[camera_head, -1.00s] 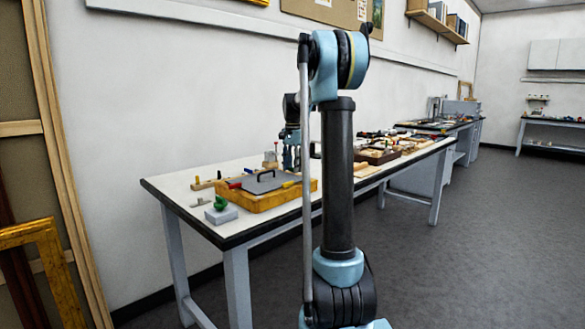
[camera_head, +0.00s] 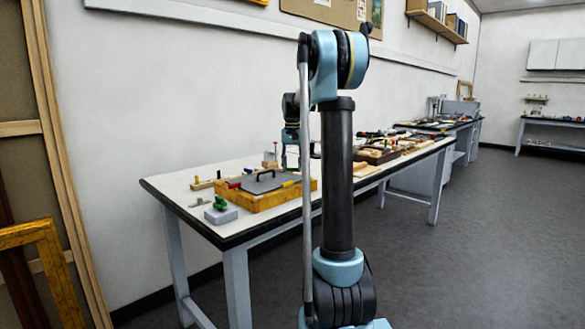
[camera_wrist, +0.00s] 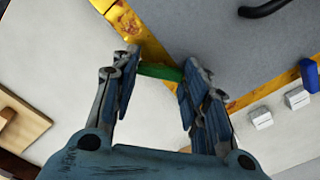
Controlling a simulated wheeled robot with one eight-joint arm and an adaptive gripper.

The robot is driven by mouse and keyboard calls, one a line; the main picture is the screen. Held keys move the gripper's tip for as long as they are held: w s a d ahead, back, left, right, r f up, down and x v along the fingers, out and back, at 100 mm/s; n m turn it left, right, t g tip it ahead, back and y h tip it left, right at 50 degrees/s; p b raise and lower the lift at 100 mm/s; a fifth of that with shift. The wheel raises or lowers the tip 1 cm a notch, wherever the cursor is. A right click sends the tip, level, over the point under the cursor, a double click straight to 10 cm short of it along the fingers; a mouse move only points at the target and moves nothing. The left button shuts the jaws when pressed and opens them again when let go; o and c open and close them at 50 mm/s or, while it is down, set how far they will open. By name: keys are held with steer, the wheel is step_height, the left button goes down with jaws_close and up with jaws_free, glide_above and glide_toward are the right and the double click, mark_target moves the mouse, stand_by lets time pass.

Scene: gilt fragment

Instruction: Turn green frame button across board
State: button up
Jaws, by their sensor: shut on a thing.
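My gripper (camera_wrist: 159,75) is shut on the green button (camera_wrist: 160,72), a short green bar spanning between its two fingers in the wrist view. The button lies at the edge of the gilt frame (camera_wrist: 127,22), by the grey board (camera_wrist: 225,35) set inside it. In the head view my gripper (camera_head: 291,164) is at the far side of the yellow frame box (camera_head: 262,200), and the green button is hidden there. The grey board (camera_head: 258,183) with its black handle shows. A blue button (camera_wrist: 310,74) sits on the frame at the right of the wrist view.
A grey block (camera_head: 220,215) with a green piece on it stands left of the box. Small white blocks (camera_wrist: 261,117) lie beside the frame. Wooden pieces (camera_wrist: 22,122) lie at the left of the wrist view. Trays of tools (camera_head: 378,155) lie farther right on the table.

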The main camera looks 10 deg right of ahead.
steer(key=n, duration=0.5)
steer(key=shift+w+a+n, duration=0.1)
steer(key=shift+n, duration=2.4)
steer(key=o, duration=1.1)
step_height(320, 180, up, 12)
steer(key=shift+f, duration=0.1)
